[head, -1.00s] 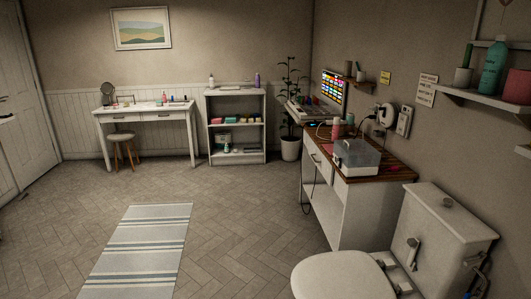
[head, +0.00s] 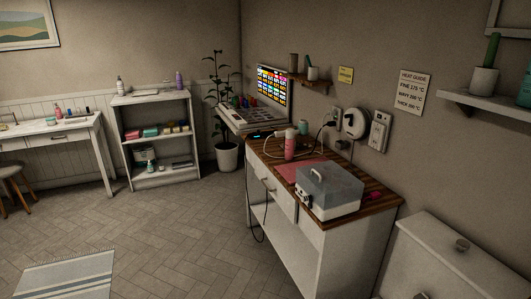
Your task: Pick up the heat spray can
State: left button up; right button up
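A pink can with a pale top (head: 291,147) stands upright on the wooden top of the white cabinet, beside the wall. It looks like a spray can, but no label can be read. A white bottle (head: 120,86) and a purple bottle (head: 179,80) stand on top of the white shelf unit at the back; I cannot tell whether either is a spray. Neither of my grippers is in view.
The wooden counter (head: 374,197) also bears a lidded grey-and-white box (head: 330,192), a pink mat (head: 297,170) and cables. A cord hangs down the cabinet's front. A toilet tank (head: 455,255) stands at right. The tiled floor (head: 185,235) left of the cabinet is clear.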

aim_at(289, 148)
jog(key=i+j+z, duration=0.45)
jog(key=z, duration=0.25)
jog(key=i+j+z, duration=0.1)
jog(key=z, duration=0.3)
jog(key=i+j+z, duration=0.1)
jog(key=j+z, duration=0.15)
jog(key=z, duration=0.15)
